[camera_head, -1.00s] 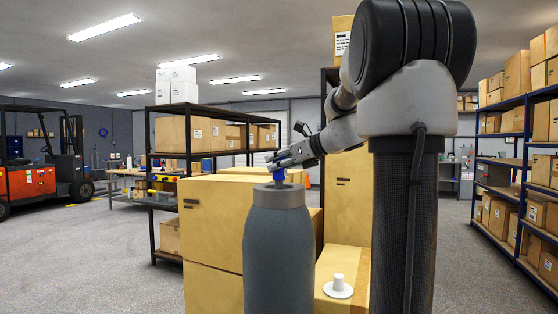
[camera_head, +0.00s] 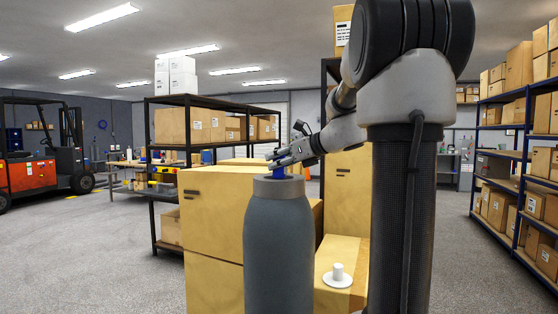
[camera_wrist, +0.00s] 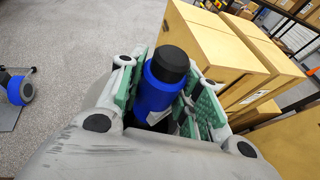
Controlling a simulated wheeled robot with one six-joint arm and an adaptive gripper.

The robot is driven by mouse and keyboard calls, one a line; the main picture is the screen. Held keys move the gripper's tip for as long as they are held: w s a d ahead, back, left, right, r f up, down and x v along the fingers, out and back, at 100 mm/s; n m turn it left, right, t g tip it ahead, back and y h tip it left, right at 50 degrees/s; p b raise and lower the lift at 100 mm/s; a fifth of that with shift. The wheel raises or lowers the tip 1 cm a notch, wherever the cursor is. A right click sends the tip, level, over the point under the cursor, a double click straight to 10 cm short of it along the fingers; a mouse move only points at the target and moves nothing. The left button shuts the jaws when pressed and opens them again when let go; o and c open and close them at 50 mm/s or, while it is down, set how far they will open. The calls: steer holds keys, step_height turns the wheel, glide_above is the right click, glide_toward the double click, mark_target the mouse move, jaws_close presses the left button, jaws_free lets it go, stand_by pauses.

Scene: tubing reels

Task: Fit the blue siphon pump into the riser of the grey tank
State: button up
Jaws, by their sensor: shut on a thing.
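The grey tank (camera_head: 279,245) stands upright in the head view, with a lighter grey collar (camera_head: 278,186) at its top. My gripper (camera_head: 280,162) is just above this collar, shut on the blue siphon pump (camera_head: 278,173). Only a small blue part of the pump shows there, at the collar's top. How far its lower end is inside the opening is hidden. The riser and tank cannot be made out in the wrist view.
Cardboard boxes (camera_head: 215,218) stand close behind and left of the tank. A white disc with a peg (camera_head: 338,275) lies on a low box to its right. Shelves (camera_head: 205,103) stand farther back, and a red forklift (camera_head: 32,175) is at far left. Open floor lies left.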

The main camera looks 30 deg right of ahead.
steer(key=o, duration=1.2)
steer(key=shift+c, duration=0.2)
steer(key=shift+s, duration=0.1)
steer(key=v, duration=1.2)
